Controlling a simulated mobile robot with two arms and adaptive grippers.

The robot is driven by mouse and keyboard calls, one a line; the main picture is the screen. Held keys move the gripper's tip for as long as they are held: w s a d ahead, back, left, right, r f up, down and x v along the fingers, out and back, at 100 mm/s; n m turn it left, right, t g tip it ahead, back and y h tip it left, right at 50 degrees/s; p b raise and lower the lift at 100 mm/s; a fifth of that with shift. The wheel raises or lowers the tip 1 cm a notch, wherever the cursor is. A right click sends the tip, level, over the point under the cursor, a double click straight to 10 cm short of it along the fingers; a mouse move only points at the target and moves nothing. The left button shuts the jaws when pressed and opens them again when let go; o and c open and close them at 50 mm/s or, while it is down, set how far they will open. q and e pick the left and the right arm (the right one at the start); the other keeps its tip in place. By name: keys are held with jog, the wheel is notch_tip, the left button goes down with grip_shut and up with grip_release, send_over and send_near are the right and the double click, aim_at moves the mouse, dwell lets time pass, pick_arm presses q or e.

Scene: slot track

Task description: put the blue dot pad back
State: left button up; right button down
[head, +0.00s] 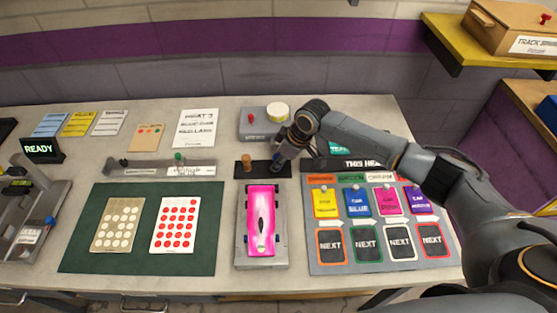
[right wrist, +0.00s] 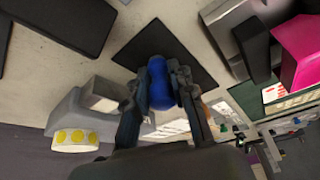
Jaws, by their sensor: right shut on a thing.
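My right gripper (head: 279,162) is over the right part of a small black mat (head: 263,173) behind the pink car. It is shut on the blue dot pad (right wrist: 160,84), a rounded blue piece between the two fingers in the right wrist view. In the head view the gripper mostly hides the pad. The black mat also shows beyond the pad in the right wrist view (right wrist: 185,48). I cannot tell whether the pad touches the mat. A brown-orange dot pad (head: 246,162) stands on the mat's left part. My left gripper is not in view.
The pink car (head: 262,215) sits on a grey stand just in front of the mat. A green mat (head: 141,255) with dotted cards lies left. A card board (head: 385,262) lies right.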

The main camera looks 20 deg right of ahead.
jog(key=c, duration=1.1)
grip_release()
jog(key=shift+c, duration=0.2)
jog(key=shift+r, duration=0.25)
jog(key=b+v, duration=0.2)
jog(key=v, duration=0.9)
jog(key=shift+r, duration=0.4)
jog(key=shift+s+d, duration=0.1)
jog(key=shift+s, duration=0.05)
